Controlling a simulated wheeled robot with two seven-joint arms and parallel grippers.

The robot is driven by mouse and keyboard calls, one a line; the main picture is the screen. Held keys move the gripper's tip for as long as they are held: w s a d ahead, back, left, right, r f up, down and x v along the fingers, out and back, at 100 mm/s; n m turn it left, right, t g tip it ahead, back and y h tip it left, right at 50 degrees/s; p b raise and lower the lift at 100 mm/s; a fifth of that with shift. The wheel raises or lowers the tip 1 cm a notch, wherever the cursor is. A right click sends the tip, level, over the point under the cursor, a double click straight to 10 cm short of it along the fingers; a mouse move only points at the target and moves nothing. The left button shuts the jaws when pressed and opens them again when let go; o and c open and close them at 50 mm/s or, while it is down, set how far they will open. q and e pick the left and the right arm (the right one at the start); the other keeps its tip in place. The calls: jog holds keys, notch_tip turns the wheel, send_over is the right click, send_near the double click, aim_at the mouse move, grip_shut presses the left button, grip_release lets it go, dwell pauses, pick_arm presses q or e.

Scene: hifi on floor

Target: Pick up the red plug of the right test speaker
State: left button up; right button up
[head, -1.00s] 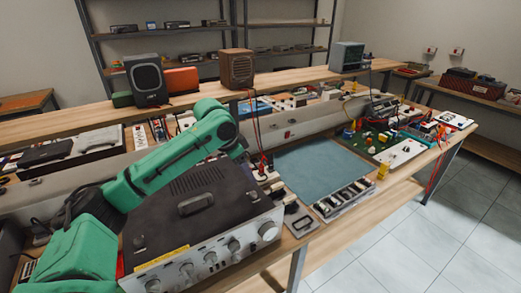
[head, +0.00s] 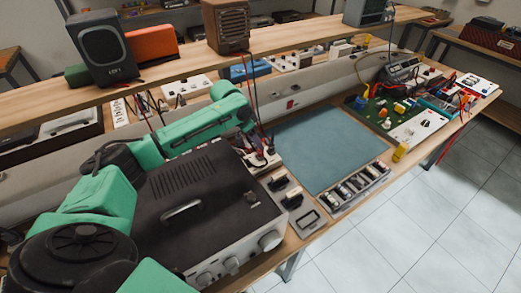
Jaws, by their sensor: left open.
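The right test speaker (head: 226,26) is a brown wooden box with a slatted front on the upper shelf. Its red and black leads hang down to a small pale terminal block (head: 262,160) beside the amplifier. The red plug (head: 271,147) is tiny and partly hidden among the leads near the block. My left gripper (head: 259,143) is at the end of the green arm, pointing down just above the block, close to the leads. It is open; I cannot tell whether the plug lies between its fingers. My right gripper is not in view.
The black amplifier (head: 183,213) with a top handle fills the front of the bench under my arm. A dark speaker (head: 100,48) stands on the shelf at left. A blue-grey mat (head: 320,148) lies clear to the right, beside a tray of small parts (head: 355,187).

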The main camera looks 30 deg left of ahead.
aim_at(260, 153)
pick_arm(q)
jog(key=x, duration=0.4)
jog(key=shift+s+d+f+p, duration=0.1)
jog(key=shift+s+d+p, duration=0.05)
jog(key=shift+p, duration=0.25)
grip_shut()
